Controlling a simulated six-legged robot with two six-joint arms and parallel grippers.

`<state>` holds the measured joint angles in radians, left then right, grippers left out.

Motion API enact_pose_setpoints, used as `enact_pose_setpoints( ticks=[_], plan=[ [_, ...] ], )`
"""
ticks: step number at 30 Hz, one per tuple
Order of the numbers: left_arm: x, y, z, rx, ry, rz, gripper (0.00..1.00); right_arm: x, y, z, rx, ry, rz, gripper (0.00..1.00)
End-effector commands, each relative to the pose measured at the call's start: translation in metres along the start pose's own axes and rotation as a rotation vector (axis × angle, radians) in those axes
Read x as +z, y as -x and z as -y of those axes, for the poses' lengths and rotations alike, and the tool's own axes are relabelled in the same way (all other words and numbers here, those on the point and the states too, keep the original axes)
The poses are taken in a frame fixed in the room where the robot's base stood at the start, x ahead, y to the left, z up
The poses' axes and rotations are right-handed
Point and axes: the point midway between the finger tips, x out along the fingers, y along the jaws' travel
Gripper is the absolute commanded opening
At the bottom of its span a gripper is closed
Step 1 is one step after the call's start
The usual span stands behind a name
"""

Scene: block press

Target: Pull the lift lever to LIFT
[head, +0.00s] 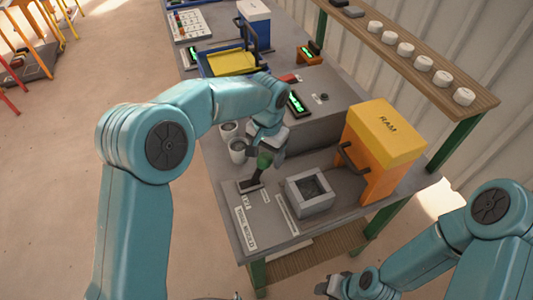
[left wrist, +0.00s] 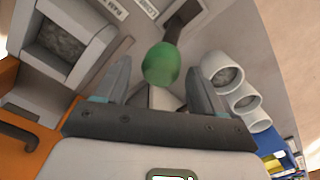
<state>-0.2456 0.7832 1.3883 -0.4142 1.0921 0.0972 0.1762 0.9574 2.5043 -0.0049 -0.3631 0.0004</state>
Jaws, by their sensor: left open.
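The lift lever has a green knob (head: 264,161) on a dark shaft. Its slotted base plate (head: 249,185) is at the near left part of the grey bench. My left gripper (head: 267,150) is over the knob from above. In the left wrist view the green knob (left wrist: 161,63) shows between the two spread fingers (left wrist: 158,72), with gaps at both sides. The jaws are open. My right gripper (head: 333,286) is at the bottom of the head view, away from the bench, and its jaws are too small to judge.
A grey square mould (head: 310,204) stands right of the lever, before the orange and yellow RAM press (head: 385,135). White cups (head: 237,151) stand close behind the lever. A yellow tray (head: 232,62) and a shelf with white rolls (head: 424,62) are further back.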

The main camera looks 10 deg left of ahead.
Motion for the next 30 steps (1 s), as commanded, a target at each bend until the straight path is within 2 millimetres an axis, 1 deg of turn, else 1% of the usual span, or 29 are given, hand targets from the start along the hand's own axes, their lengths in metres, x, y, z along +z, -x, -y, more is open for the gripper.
enact_pose_setpoints(
  ticks=[4, 12, 14, 15, 17, 18, 19, 25, 30],
  plan=[
    [-0.001, -0.009, 0.0, 0.0, 0.001, 0.0, 0.69, 0.0, 0.002, 0.001, 0.0, 0.0, 0.001, 0.4],
    [-0.002, -0.011, 0.001, 0.0, 0.0, 0.0, 0.69, 0.0, 0.001, 0.001, 0.0, 0.0, 0.001, 0.4],
    [-0.002, -0.011, 0.001, 0.0, 0.0, 0.0, 0.49, 0.0, 0.001, 0.001, 0.0, 0.0, 0.0, 0.4],
    [-0.002, -0.011, 0.001, 0.0, 0.0, 0.0, 0.36, 0.0, 0.001, 0.001, 0.0, 0.0, 0.0, 0.4],
    [-0.002, -0.011, 0.001, 0.0, 0.0, 0.0, 0.17, 0.0, 0.001, 0.001, 0.0, 0.0, 0.0, 0.4],
    [-0.001, -0.011, 0.001, 0.0, 0.0, 0.001, 0.04, 0.0, 0.001, 0.001, 0.0, 0.0, 0.001, 0.4],
    [-0.001, -0.011, 0.001, 0.0, 0.0, 0.001, 0.0, 0.0, 0.001, 0.001, 0.0, 0.0, 0.001, 0.4],
    [0.001, -0.011, 0.001, 0.007, 0.0, -0.007, 0.0, 0.0, -0.002, -0.001, 0.0, 0.0, 0.001, 0.4],
    [0.007, -0.011, 0.006, 0.04, 0.004, -0.055, 0.0, 0.0, -0.017, -0.006, 0.0, 0.0, 0.0, 0.4]
  ],
)
